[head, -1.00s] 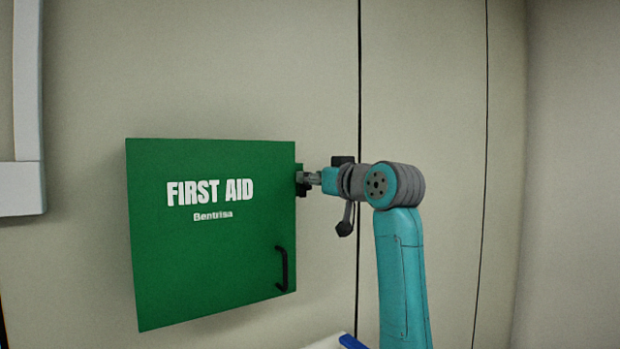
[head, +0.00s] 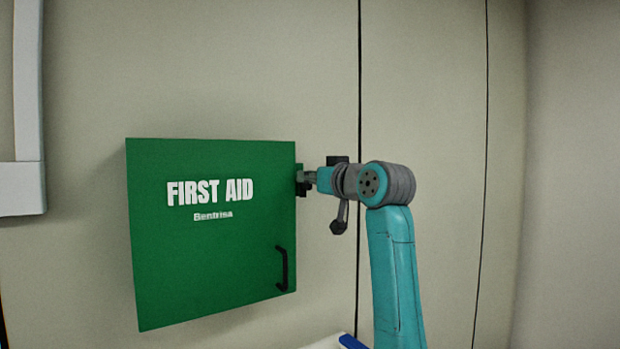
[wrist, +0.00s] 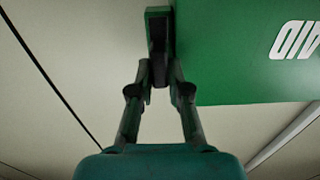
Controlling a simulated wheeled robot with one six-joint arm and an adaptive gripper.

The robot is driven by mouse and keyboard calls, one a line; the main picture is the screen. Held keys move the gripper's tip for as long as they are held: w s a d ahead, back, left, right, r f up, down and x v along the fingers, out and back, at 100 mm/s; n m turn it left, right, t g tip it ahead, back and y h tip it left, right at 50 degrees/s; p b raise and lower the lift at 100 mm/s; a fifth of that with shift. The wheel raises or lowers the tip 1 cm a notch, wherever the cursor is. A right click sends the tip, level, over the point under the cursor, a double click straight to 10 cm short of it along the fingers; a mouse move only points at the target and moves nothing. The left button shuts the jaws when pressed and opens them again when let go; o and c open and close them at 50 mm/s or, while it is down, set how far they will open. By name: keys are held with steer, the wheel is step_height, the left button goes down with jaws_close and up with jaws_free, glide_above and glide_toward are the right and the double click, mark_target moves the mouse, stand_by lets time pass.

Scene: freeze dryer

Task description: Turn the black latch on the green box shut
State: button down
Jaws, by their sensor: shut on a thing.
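The green first aid box (head: 205,255) is on the wall with its door closed flat across the front. A black handle (head: 282,268) is low on the right of the door. The black latch (wrist: 158,50) is at the box's side edge, and my gripper (wrist: 159,82) is shut on it. In the head view my gripper (head: 306,181) meets the latch at the box's upper right edge, and the fingers hide most of it. In the wrist view the green box (wrist: 225,60) fills the upper right.
A pale wall panel (head: 420,100) with dark vertical seams is behind my arm. A white frame (head: 22,185) is at the far left. A white and blue surface (head: 350,341) shows at the bottom edge. The wall to the right is clear.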

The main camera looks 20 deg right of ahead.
steer(key=shift+m, duration=0.3)
steer(key=m, duration=1.1)
steer(key=d+f+m, duration=0.1)
steer(key=m, duration=0.5)
steer(key=shift+w, duration=0.2)
steer(key=shift+f, duration=0.1)
steer(key=c, duration=1.1)
jaws_free()
steer(key=v, duration=1.2)
